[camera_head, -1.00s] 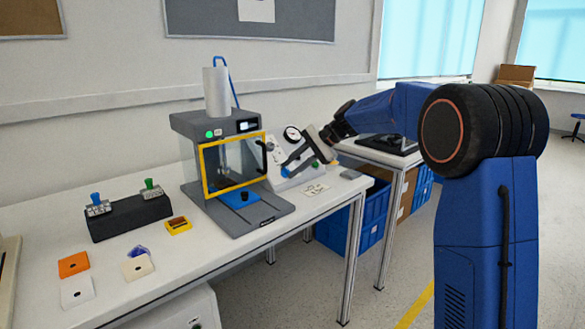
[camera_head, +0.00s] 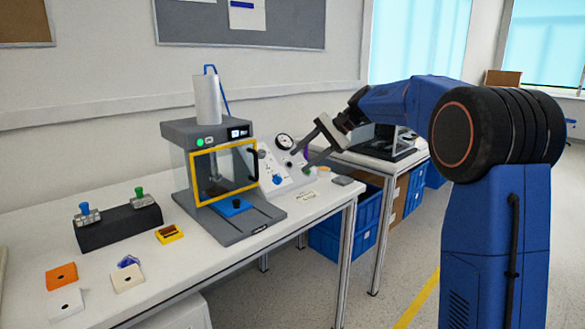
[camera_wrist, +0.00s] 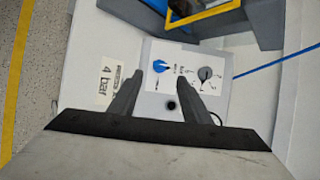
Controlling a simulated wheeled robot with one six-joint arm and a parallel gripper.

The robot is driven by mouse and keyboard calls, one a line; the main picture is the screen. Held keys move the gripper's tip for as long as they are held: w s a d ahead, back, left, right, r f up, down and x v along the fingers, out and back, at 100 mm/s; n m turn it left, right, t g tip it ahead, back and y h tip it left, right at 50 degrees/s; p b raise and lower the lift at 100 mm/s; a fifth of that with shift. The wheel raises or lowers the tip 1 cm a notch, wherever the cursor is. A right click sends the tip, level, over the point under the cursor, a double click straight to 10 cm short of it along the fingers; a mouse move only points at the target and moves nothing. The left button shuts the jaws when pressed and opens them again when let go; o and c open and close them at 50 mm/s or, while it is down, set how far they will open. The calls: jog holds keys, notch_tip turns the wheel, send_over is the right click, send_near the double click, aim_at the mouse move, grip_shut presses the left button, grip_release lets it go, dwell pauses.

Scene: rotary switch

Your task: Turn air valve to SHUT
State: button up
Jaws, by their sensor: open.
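A sloped light-grey control panel (camera_head: 270,188) stands right of the press on the table. A blue knob (camera_head: 277,180) sits on its lower left part; the blue knob (camera_wrist: 161,66) shows between my fingertips in the wrist view. I cannot tell the knob's setting, and the panel's small print is unreadable. My gripper (camera_head: 302,157) is open and empty above the panel's right side, apart from the blue knob. Its fingers (camera_wrist: 161,76) point toward the panel in the wrist view.
The press (camera_head: 222,170) with a yellow-framed guard stands just left of the panel. A "4 bar" card (camera_wrist: 116,82) lies on the table by the panel. A black block (camera_head: 118,227) with blue and green toggles and coloured plates are farther left. Blue crates (camera_head: 345,240) stand below.

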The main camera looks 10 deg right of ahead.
jog(key=v, duration=0.8)
jog(key=shift+d, duration=0.1)
jog(key=s+d+f+n+h, duration=0.1)
jog(key=s+f+n+h, duration=0.2)
jog(key=s, duration=1)
jog(key=s+f+n+h, duration=0.15)
jog(key=s+f, duration=0.25)
jog(key=s, duration=0.9)
jog(key=s+d+f+n+t+h, duration=0.1)
jog(key=s+d+f+n+h, duration=0.1)
jog(key=s+f, duration=0.6)
jog(key=s+d+f+n+t+h, duration=0.1)
jog(key=s+d+f, duration=0.3)
jog(key=s+f, duration=0.4)
jog(key=s+n+h, duration=0.1)
jog(key=s, duration=0.5)
jog(key=shift+f, duration=0.2)
jog(key=shift+d+h, duration=0.15)
jog(key=shift+h, duration=0.1)
